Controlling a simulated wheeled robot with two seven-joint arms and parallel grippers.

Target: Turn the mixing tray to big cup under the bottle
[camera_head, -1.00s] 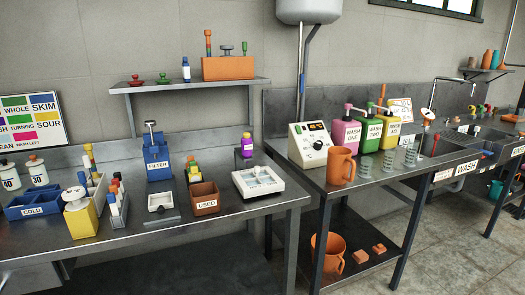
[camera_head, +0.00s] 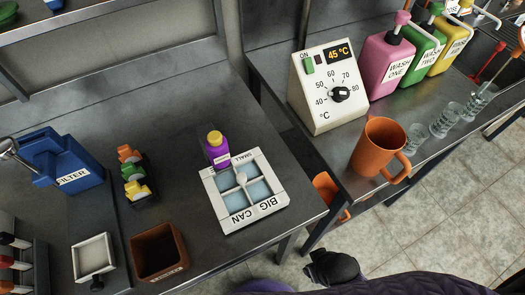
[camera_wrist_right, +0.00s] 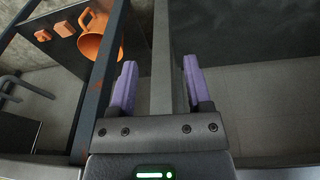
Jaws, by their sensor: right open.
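The mixing tray (camera_head: 279,203) is a white square tray with pale blue compartments and a small white spoon-like piece at its middle. It lies flat near the front edge of the left bench. Its near side reads "BIG CAN", upside down; no "big cup" label is readable. Its far side reads "SMALL". A purple bottle (camera_head: 218,153) with a yellow cap stands at the tray's far-left corner, beside the "SMALL" side. My right gripper (camera_wrist_right: 160,66) is open and empty, with purple fingers, away from the tray. My left gripper is not in view.
A brown box (camera_head: 158,252), a small white-topped dish (camera_head: 93,257) and a blue filter box (camera_head: 62,165) stand left of the tray. On the right bench are an orange jug (camera_head: 378,147) and a temperature box (camera_head: 329,95). A gap separates the benches.

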